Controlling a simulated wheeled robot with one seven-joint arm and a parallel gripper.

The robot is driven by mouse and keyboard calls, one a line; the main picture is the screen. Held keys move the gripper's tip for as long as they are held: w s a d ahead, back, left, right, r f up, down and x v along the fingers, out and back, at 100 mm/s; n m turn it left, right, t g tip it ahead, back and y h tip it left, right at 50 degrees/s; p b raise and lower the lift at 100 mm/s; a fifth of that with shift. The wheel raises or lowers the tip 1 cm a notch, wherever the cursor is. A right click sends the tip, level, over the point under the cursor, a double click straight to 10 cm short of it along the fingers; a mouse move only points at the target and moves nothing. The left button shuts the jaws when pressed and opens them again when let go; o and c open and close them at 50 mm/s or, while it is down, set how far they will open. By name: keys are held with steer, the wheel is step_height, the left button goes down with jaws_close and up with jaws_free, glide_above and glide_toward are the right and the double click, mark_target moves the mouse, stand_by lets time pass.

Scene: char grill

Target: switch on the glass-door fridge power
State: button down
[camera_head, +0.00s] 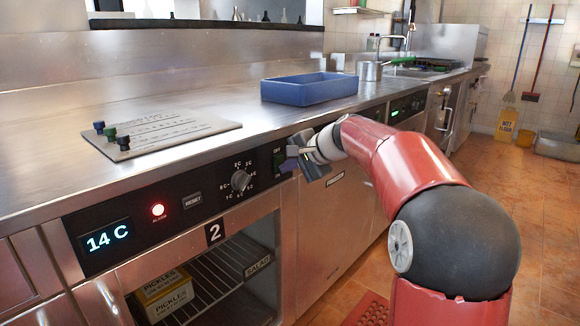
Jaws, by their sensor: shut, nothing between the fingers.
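The glass-door fridge (214,233), marked with a 2, is under the steel counter. Its black control panel (125,215) has a display (107,240) reading 14 C, a lit red alarm light (158,210), a reset button (193,200) and a round dial (241,181). A dark green power switch (279,159) sits at the panel's right end. My gripper (293,153) is shut and empty, close to the switch at its right. I cannot tell whether it touches the switch, or which way the switch is set.
A blue tray (309,89) and a sheet-like board (160,133) with small coloured knobs lie on the counter (215,105). Pickle boxes (165,294) stand inside the fridge. Another panel with a green light (395,113) is farther right.

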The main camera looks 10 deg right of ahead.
steer(key=shift+r+p, duration=0.7)
steer(key=shift+r, duration=0.25)
steer(key=shift+f, duration=0.1)
